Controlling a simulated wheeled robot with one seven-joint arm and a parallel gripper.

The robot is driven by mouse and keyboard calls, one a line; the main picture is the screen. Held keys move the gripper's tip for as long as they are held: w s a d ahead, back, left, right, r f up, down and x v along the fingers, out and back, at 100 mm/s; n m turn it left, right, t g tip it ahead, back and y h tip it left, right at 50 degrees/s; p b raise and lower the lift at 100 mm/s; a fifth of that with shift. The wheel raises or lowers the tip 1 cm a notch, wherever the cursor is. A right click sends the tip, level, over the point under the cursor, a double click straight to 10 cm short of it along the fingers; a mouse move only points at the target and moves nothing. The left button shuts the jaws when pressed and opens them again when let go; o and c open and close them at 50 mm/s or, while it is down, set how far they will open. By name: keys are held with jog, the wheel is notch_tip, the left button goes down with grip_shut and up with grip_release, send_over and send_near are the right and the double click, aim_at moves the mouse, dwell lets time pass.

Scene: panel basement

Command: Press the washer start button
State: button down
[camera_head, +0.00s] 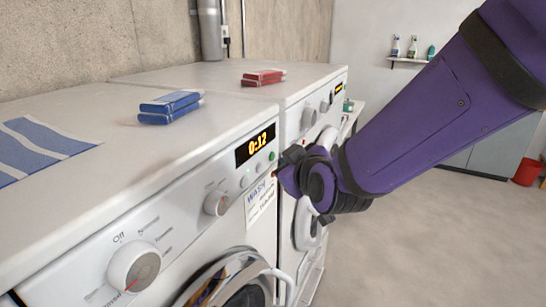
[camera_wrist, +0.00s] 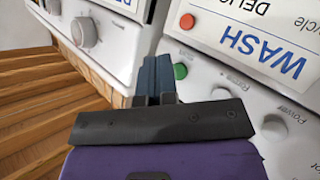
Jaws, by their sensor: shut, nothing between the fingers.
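The washer (camera_head: 180,218) is the near white machine, with a lit display (camera_head: 257,146) reading 0:12. Its small green start button (camera_head: 272,156) sits below the display's right end. The green button also shows in the wrist view (camera_wrist: 180,71), just right of my fingertips. My gripper (camera_head: 283,168) is shut and empty, in front of the panel's right end, close to the green button. In the wrist view my gripper (camera_wrist: 157,65) points towards the panel near the gap between the machines. I cannot tell whether the fingertips touch the panel.
A WASH card (camera_head: 259,197) hangs below the panel; in the wrist view a red dot (camera_wrist: 187,21) shows on it. A dial (camera_head: 134,267) and a knob (camera_head: 216,203) stick out. A second machine (camera_head: 300,122) stands beyond. Blue boxes (camera_head: 170,107) and red boxes (camera_head: 263,77) lie on top.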

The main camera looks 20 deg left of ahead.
jog(key=shift+a, duration=0.2)
jog(key=shift+a, duration=0.2)
